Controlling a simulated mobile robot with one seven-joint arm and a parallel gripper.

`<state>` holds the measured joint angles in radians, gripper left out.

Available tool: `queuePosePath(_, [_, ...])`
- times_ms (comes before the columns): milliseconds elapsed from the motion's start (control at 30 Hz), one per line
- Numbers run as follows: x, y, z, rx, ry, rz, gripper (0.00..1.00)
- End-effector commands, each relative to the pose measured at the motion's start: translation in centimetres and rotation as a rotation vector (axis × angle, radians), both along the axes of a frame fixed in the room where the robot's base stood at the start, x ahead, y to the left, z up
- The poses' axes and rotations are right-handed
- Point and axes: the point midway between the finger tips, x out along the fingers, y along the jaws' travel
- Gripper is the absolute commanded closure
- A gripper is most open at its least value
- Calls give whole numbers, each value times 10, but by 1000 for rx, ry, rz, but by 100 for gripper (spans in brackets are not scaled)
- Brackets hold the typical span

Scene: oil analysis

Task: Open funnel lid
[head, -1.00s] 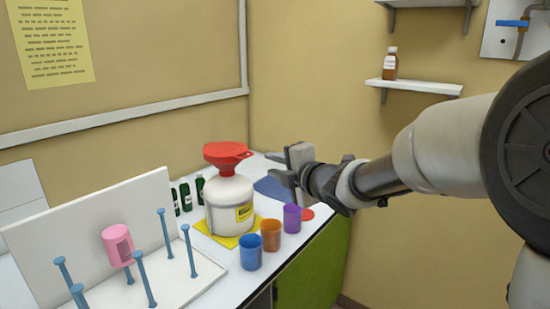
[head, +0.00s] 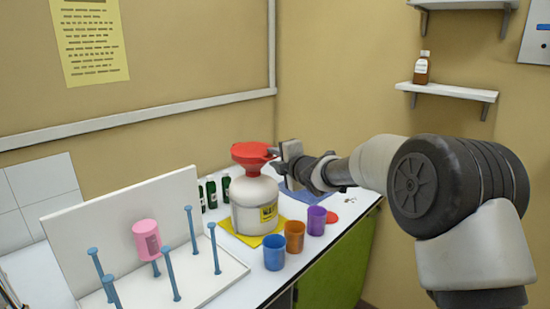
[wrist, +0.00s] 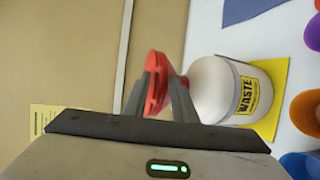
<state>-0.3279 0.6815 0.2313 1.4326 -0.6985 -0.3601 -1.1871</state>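The red funnel (head: 252,160) with a flat red lid (head: 250,147) sits on top of a white waste jug (head: 254,205). The lid looks closed. A small tab on the lid's right side points toward my gripper (head: 277,152). In the wrist view, the fingers of my gripper (wrist: 167,85) stand apart, with part of the red lid (wrist: 158,68) between them. I cannot tell whether either finger touches it. The waste jug (wrist: 214,88) shows to the right of the fingers, with a yellow WASTE label.
The jug stands on a yellow mat (head: 240,238). Blue (head: 274,253), orange (head: 294,237) and purple (head: 316,221) cups stand in front and to the right. Green bottles (head: 211,192) stand behind-left. A white peg rack (head: 205,288) with a pink cup (head: 146,240) is at left.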

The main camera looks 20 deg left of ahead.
Motion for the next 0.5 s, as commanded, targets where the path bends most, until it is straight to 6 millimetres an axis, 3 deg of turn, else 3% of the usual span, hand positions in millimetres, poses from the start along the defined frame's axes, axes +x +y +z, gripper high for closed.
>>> queuePosePath(233, [1,1,0,0,0,0,75])
queuePosePath(267, [1,1,0,0,0,0,77])
queuePosePath(400, [1,1,-1,-1,1,0,100])
queuePosePath(500, [1,0,-2,-2,2,0,100])
